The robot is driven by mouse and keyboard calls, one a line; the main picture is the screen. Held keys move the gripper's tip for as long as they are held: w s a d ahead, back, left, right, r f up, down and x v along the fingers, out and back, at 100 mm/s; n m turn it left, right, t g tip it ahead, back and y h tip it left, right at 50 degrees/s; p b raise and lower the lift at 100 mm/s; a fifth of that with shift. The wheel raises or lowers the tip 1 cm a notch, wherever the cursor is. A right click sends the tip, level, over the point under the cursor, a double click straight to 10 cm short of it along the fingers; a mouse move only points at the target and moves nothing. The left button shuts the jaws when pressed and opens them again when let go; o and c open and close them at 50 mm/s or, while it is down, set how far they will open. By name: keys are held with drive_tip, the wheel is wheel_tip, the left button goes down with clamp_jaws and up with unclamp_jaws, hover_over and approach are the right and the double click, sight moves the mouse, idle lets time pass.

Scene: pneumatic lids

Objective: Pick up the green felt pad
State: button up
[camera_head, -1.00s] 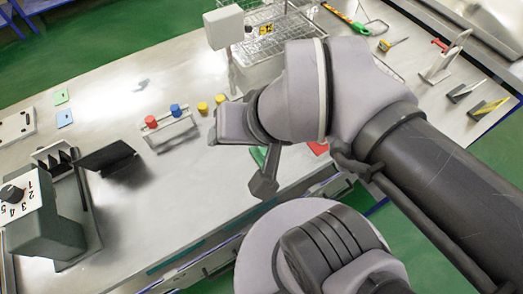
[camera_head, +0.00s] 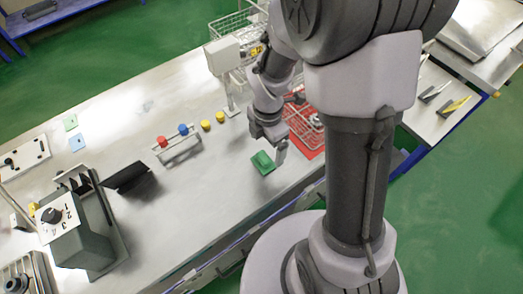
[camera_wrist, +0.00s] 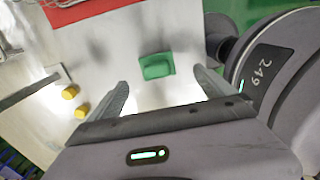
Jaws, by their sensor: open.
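The green felt pad (camera_head: 262,162) lies flat on the metal bench top, close to the front edge. It also shows in the wrist view (camera_wrist: 157,66), beyond the fingertips and between their lines. My gripper (camera_head: 268,142) is above the bench, just up and right of the pad in the head view. In the wrist view its two fingers (camera_wrist: 160,85) are spread apart with nothing between them. The pad is in plain sight, and I see no finger touching it.
A red mat (camera_head: 308,152) with a wire basket (camera_head: 303,128) on it is right of the pad. A rack with red and blue caps (camera_head: 178,146) and yellow caps (camera_head: 206,125) stand to the left. Bare bench lies left and in front of the pad.

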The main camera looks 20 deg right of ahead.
sight(263, 157)
wheel_tip(263, 157, down, 4)
drive_tip(key=shift+r+b, duration=0.15)
drive_tip(key=shift+b, duration=0.3)
drive_tip(key=f, duration=0.1)
drive_tip(key=f+b, duration=0.1)
drive_tip(key=f, duration=0.1)
drive_tip(key=f+b, duration=0.1)
drive_tip(key=f, duration=0.1)
drive_tip(key=shift+w+a, duration=0.3)
drive_tip(key=shift+a, duration=0.1)
drive_tip(key=shift+r, duration=0.15)
drive_tip(key=shift+c, duration=0.6)
drive_tip(key=c, duration=1.4)
drive_tip(key=shift+r, duration=0.15)
